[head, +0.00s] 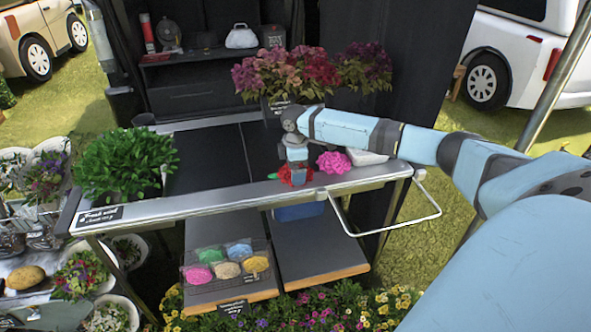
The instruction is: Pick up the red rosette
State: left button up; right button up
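The red rosette (285,178) lies near the front edge of the table (205,202), in the middle of the head view. My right gripper (297,176) comes in from the right and points down right over the rosette, covering part of it. Its fingertips are at or in the petals. They are too small and hidden to tell whether they are closed on it. The rosette appears to be at table height. My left gripper is not in view.
A pink rosette (334,162) lies just right of the gripper, with a white item (366,157) beyond it. A leafy green plant (123,160) stands at the table's left. Potted flowers (285,75) stand behind. A metal rail (388,232) juts out at the front right.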

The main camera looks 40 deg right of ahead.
jog(key=shift+r, duration=0.1)
jog(key=c, duration=1)
